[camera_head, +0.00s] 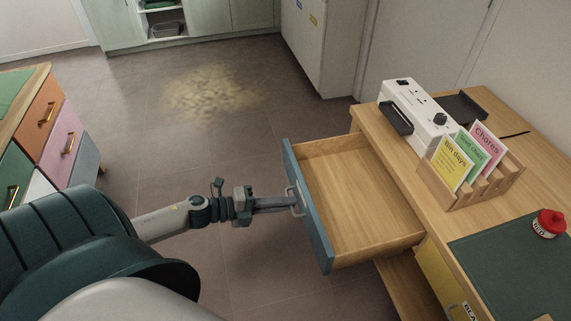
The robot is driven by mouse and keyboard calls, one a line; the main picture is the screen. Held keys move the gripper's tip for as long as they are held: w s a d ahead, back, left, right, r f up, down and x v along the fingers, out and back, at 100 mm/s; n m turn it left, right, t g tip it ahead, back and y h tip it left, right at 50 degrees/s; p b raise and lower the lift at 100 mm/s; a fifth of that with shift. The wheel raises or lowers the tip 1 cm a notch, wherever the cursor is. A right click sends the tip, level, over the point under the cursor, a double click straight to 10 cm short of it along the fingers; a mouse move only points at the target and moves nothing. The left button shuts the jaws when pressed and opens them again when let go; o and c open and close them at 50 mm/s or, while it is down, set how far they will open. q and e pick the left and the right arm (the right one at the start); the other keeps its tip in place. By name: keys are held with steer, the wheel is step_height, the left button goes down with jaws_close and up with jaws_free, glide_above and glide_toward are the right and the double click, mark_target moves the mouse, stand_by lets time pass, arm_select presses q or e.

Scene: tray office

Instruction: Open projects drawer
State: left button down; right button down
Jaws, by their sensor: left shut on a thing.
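A wooden drawer with a blue front (308,205) stands pulled out from the desk at the right. Its inside is bare wood and looks empty. I cannot read any label on its front from here. My left gripper (292,202) comes in from the left and is shut on the grey drawer handle (297,200) on the outer side of the blue front. My right gripper is not in view.
The desk top (402,165) holds a white box-shaped device (425,118), a wooden card rack (470,185), a green mat (515,265) and a red-topped container (548,223). A yellow drawer front (439,280) sits below. Coloured drawers (62,142) stand at the left. The floor between is clear.

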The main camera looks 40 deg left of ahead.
arm_select(q)
steer(key=c, duration=1.9)
jaws_free()
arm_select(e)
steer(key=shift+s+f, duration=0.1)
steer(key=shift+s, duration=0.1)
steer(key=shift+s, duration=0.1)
arm_select(q)
steer(key=shift+s+a, duration=0.1)
